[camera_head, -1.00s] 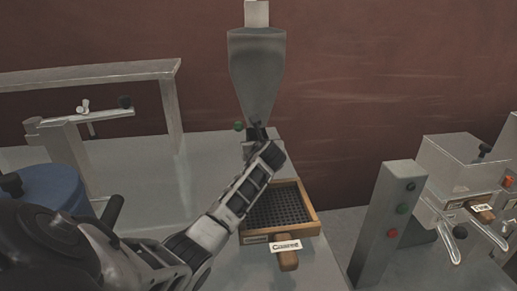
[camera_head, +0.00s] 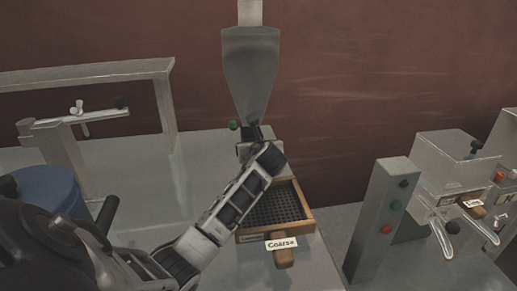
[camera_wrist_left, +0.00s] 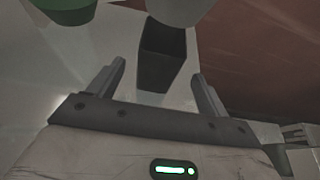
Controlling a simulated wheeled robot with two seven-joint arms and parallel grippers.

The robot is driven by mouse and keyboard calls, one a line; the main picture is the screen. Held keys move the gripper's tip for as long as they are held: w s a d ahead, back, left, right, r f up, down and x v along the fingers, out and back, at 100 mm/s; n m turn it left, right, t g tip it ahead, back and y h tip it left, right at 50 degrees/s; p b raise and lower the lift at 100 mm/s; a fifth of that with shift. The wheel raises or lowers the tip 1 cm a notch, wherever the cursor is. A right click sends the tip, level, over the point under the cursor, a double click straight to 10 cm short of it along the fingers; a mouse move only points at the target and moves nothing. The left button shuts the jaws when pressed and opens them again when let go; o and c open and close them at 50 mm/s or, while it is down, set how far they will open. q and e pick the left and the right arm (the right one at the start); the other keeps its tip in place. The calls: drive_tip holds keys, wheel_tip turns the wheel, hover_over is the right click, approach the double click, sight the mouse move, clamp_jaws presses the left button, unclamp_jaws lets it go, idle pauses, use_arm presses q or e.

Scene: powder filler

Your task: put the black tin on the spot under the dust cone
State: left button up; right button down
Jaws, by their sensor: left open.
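The dust cone (camera_head: 250,65) is a grey hopper with a narrow lower end, high at the back middle in the head view. My left arm reaches under it, and the wrist hides most of the spot below. In the left wrist view a dark box, which looks like the black tin (camera_wrist_left: 162,55), stands upright just ahead of my left gripper (camera_wrist_left: 159,72). The gripper's two fingers are apart, one on each side of the tin's near end, with gaps visible. A pale round part (camera_wrist_left: 180,10) overhangs the tin's top. I cannot make out the tin in the head view.
A wooden-framed sieve labelled Coarse (camera_head: 277,206) lies right of my forearm. A post with buttons (camera_head: 384,220) and a machine (camera_head: 445,165) stand at the right. A blue drum (camera_head: 48,187) and a metal frame (camera_head: 90,70) are at the left. A green knob (camera_head: 233,125) sits beside the cone's tip.

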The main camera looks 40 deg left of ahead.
use_arm(q)
drive_tip(key=v, duration=0.7)
idle(0.4)
